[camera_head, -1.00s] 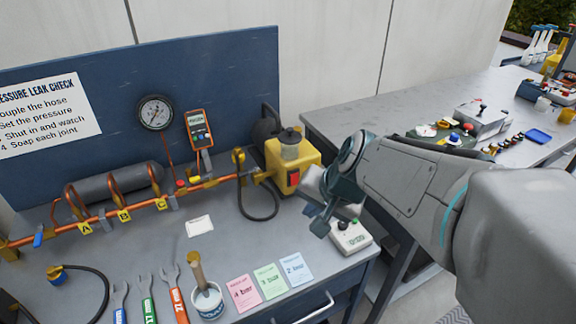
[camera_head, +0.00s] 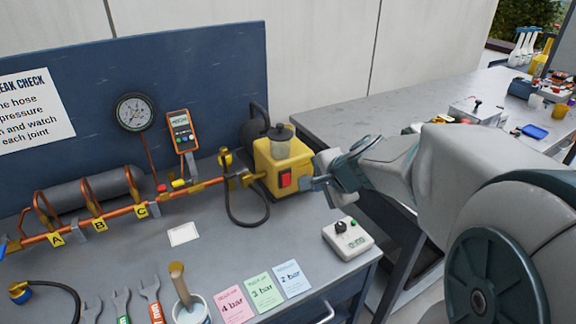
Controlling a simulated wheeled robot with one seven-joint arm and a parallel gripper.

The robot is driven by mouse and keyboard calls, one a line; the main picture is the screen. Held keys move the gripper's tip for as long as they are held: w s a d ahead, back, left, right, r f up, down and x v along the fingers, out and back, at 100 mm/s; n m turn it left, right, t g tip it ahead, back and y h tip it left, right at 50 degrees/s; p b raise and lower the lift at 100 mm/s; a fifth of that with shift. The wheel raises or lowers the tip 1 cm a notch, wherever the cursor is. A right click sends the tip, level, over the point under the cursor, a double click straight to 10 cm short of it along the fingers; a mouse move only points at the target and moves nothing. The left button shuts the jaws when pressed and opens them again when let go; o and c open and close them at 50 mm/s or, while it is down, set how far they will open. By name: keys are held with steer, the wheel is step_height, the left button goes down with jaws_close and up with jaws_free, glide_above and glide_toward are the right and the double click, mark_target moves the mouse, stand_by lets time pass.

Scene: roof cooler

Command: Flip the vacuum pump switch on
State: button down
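The yellow vacuum pump (camera_head: 268,160) stands at the right end of the bench, with a clear jar on top. Its red switch (camera_head: 285,179) is on the front face near the right edge and is in plain view; I cannot tell its position. My gripper (camera_head: 310,183) is just right of the switch, at about its height, with its fingertips pointing left toward the pump's front corner. A small gap seems to show between fingertip and switch; contact cannot be told. The fingers show edge-on, so their opening is unclear.
A white timer box (camera_head: 348,240) with a black knob sits below my gripper. A black hose (camera_head: 240,222) loops left of the pump. Copper pipework (camera_head: 125,211) and a gauge (camera_head: 134,112) are further left. Coloured cards (camera_head: 264,290) lie in front.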

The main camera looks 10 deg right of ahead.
mark_target(288, 185)
steer(key=shift+w+a+r+b+x, duration=0.1)
steer(key=shift+w+r+b+x, duration=0.2)
steer(key=shift+x, duration=1.85)
steer(key=shift+w+a+r+b+x, duration=0.1)
steer(key=shift+w+r+b+x, duration=0.25)
steer(key=shift+x, duration=1.8)
steer(key=shift+w+a+r+b+x, duration=0.1)
steer(key=shift+w+r+b+x, duration=0.2)
steer(key=shift+x, duration=1.8)
steer(key=shift+d+f+b, duration=0.1)
steer(key=shift+f+b, duration=0.05)
steer(key=shift+b, duration=0.15)
steer(key=shift+w+f+b, duration=0.1)
steer(key=shift+f+b, duration=0.05)
steer(key=shift+b, duration=0.35)
steer(key=shift+r, duration=0.25)
steer(key=shift+p, duration=0.3)
steer(key=shift+r, duration=0.1)
